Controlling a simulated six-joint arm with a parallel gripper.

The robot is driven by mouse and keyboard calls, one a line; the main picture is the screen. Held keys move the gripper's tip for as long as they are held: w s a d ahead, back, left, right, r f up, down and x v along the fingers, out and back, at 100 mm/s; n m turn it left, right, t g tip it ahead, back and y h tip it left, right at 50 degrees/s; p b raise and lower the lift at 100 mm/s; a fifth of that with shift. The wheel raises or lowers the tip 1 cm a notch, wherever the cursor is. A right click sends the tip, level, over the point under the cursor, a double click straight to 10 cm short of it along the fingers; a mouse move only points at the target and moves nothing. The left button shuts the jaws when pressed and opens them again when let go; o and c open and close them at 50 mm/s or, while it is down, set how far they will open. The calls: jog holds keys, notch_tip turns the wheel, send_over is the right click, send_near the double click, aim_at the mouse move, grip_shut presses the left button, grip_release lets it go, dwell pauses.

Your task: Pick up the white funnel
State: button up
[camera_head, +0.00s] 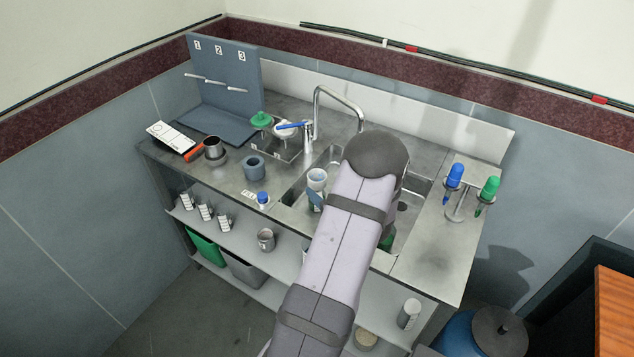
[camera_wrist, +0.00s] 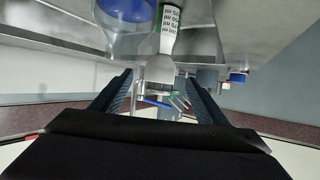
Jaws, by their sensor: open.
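A white, round-mouthed vessel (camera_head: 317,177) stands at the left part of the sink, just left of my arm. It may be the white funnel, but its lower part is hidden and I cannot be sure. In the wrist view my gripper (camera_wrist: 158,79) is open, with its two dark blue fingers spread apart. A pale grey piece (camera_wrist: 159,70) shows between the fingertips, and I cannot tell whether it is the funnel. Nothing is clearly held. In the head view my arm hides most of the gripper; a small blue part shows just below the white vessel.
The tall faucet (camera_head: 340,92) rises behind the sink. A grey-blue cup (camera_head: 253,168) and a small blue-capped bottle (camera_head: 263,199) stand to the left. A rack holds a blue (camera_head: 455,175) and a green tool (camera_head: 489,187) at right.

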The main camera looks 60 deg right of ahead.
aim_at(321, 184)
jog(key=shift+p+x, duration=0.3)
jog(key=shift+x, duration=0.75)
jog(key=shift+w+d+p, duration=0.15)
jog(key=shift+w+p, duration=0.2)
jog(key=shift+w, duration=0.1)
jog(key=shift+p+x, duration=0.85)
jog(key=shift+x, duration=1.35)
jog(key=shift+s, duration=0.1)
jog(key=c, duration=1.1)
